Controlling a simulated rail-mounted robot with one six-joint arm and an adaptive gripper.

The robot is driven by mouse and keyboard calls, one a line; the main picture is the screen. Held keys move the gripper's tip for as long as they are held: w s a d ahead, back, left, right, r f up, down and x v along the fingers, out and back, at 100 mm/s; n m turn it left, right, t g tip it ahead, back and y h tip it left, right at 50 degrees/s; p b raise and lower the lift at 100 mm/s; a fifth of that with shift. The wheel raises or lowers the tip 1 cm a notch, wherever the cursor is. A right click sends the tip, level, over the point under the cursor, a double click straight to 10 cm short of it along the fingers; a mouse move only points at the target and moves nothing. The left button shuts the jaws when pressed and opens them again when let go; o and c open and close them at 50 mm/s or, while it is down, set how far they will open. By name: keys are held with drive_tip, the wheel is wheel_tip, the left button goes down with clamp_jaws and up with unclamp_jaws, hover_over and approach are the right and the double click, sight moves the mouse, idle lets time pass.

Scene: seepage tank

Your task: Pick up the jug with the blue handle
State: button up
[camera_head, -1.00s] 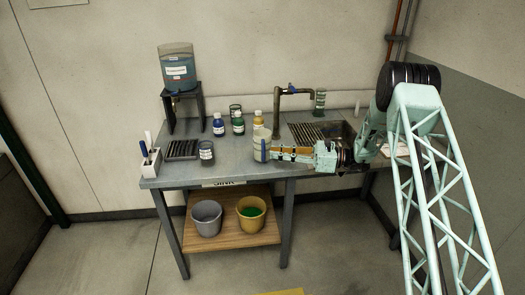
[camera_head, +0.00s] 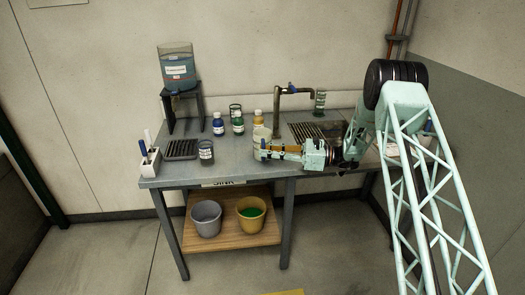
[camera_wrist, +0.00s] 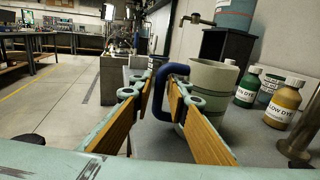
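The jug (camera_wrist: 212,88) is pale grey-green and stands upright on the table. Its blue handle (camera_wrist: 157,72) sticks out to the left in the wrist view. My gripper (camera_wrist: 161,88) is open, with its two orange-padded fingers pointing at the handle. The handle shows between the fingertips, and a gap remains between the fingers. The right finger covers part of the handle and jug. In the head view the jug (camera_head: 261,131) stands just behind my gripper (camera_head: 257,149), which hides its lower part and handle. I cannot tell whether a finger touches the handle.
Green, blue and yellow dye bottles (camera_head: 238,126) stand behind the jug. A dark-filled beaker (camera_head: 206,153) is to its left. A tap (camera_head: 278,105) rises behind the jug, near the sink grate. A tank on a black stand (camera_head: 183,118) is at the back left.

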drive_tip(key=shift+a, duration=0.6)
drive_tip(key=shift+w, duration=0.1)
clamp_jaws()
